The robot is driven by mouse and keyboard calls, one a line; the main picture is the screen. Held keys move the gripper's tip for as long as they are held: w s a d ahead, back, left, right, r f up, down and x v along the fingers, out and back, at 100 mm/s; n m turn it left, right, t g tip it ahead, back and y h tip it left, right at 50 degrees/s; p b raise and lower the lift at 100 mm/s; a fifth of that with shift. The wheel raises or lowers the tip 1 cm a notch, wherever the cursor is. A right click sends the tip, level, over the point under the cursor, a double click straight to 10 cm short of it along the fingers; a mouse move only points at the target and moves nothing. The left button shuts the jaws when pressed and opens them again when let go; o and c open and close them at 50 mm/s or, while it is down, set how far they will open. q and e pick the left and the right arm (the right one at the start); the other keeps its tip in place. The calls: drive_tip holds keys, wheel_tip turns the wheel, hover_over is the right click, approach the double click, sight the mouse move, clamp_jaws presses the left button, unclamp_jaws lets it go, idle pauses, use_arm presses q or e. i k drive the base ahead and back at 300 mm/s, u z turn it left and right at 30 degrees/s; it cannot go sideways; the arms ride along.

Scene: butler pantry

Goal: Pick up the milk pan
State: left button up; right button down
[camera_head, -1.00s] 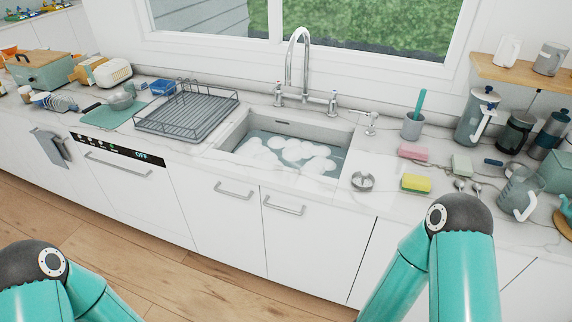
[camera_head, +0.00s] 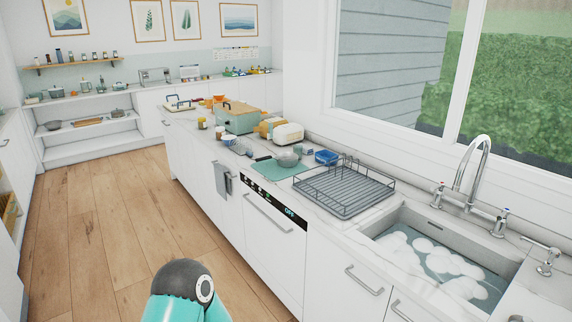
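A small grey metal vessel (camera_head: 287,158), which looks like a pan, stands on a green mat (camera_head: 272,171) on the counter, left of the dish rack. It is too small to tell for sure that it is the milk pan. A dark shallow pan (camera_head: 53,125) and a grey pot (camera_head: 118,113) sit far off on the low shelf at the back left. Neither of my grippers is in view; only a teal arm link of mine shows at the bottom, well short of the counter.
A wire dish rack (camera_head: 345,190) stands between the mat and the sink (camera_head: 390,216) of sudsy water. A blue tub (camera_head: 327,157), a cream toaster (camera_head: 289,134) and a green bread box (camera_head: 237,119) crowd the counter behind the mat. The wooden floor (camera_head: 110,230) at left is clear.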

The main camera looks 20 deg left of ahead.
sight(285, 159)
drive_tip(key=k, duration=0.55)
drive_tip(key=u, duration=0.3)
drive_tip(key=i, duration=0.45)
drive_tip(key=u, duration=1.1)
drive_tip(key=i, duration=1.2)
drive_tip(key=u, duration=0.65)
drive_tip(key=i, duration=1.35)
drive_tip(key=z, duration=0.85)
drive_tip(key=i, duration=1.25)
drive_tip(key=z, duration=0.9)
drive_tip(key=k, duration=0.65)
drive_tip(key=u, duration=0.05)
